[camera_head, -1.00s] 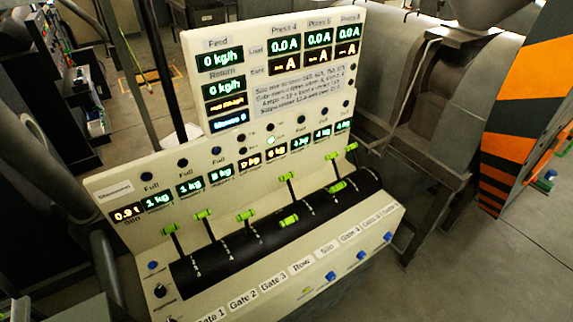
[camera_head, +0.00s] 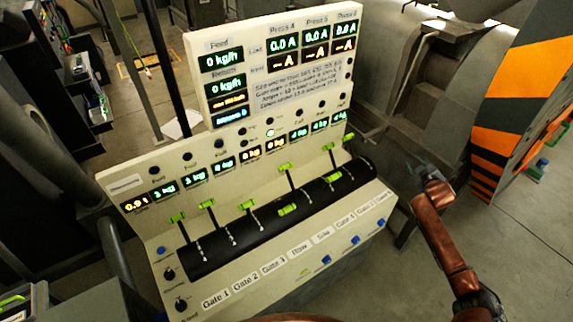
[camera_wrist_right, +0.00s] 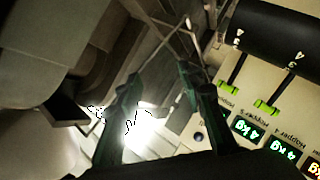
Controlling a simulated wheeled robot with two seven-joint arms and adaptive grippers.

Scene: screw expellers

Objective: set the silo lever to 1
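The cream control panel has a row of levers with green handles on a black drum. By label order the silo lever (camera_head: 284,167) seems to be the raised one right of the middle; its number setting is too small to read. The Silo label (camera_head: 323,236) is on the front ledge. My right gripper (camera_head: 420,168) is in the air right of the panel, apart from the levers. In the right wrist view its dark green fingers (camera_wrist_right: 157,75) are spread with nothing between them. My left gripper is not in view.
Two low green handles (camera_head: 287,210) (camera_head: 333,177) are near the silo lever, and other levers stand on both sides. The display board (camera_head: 275,65) rises behind. A grey machine (camera_head: 425,85) and an orange-black striped panel (camera_head: 515,90) stand at the right.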

